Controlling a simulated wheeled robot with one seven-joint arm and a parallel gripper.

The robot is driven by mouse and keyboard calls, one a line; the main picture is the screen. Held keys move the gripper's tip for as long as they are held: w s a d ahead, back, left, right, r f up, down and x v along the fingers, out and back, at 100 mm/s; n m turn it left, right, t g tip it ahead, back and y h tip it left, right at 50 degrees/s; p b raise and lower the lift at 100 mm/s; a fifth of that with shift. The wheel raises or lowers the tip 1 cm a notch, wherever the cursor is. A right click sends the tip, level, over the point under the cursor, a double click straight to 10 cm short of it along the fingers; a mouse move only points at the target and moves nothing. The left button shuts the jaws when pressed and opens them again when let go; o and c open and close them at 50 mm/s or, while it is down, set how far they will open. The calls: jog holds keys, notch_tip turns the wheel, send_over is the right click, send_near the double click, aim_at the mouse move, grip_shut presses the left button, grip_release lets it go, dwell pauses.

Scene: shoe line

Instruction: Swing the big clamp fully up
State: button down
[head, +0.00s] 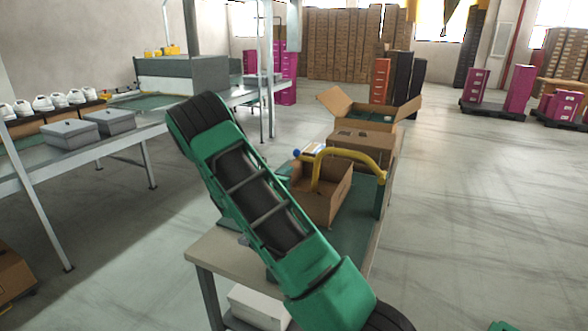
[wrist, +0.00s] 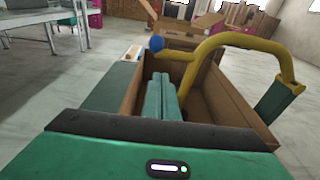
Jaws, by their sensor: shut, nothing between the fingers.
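The big clamp is a bent yellow bar (head: 352,153) on a green post (head: 380,195) at the right of the bench. Its bar lies low across an open cardboard box (head: 338,207), and a blue ball (head: 297,153) sits at its left end. In the wrist view the yellow bar (wrist: 250,42) arches from the post at the right to the blue ball (wrist: 156,43). My gripper (wrist: 161,80) is shut and empty, its fingertips just below the ball in the picture. I cannot tell whether they touch. My arm hides the gripper in the head view.
A larger open carton (head: 362,140) stands behind the box on the bench. A small card or label (wrist: 132,53) lies left of the box. A table with grey boxes (head: 108,121) and white shoes (head: 42,103) is at the left.

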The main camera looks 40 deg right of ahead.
jog(key=x, duration=0.9)
jog(key=shift+w+d, duration=0.15)
jog(key=shift+d, duration=0.2)
jog(key=shift+f, duration=0.1)
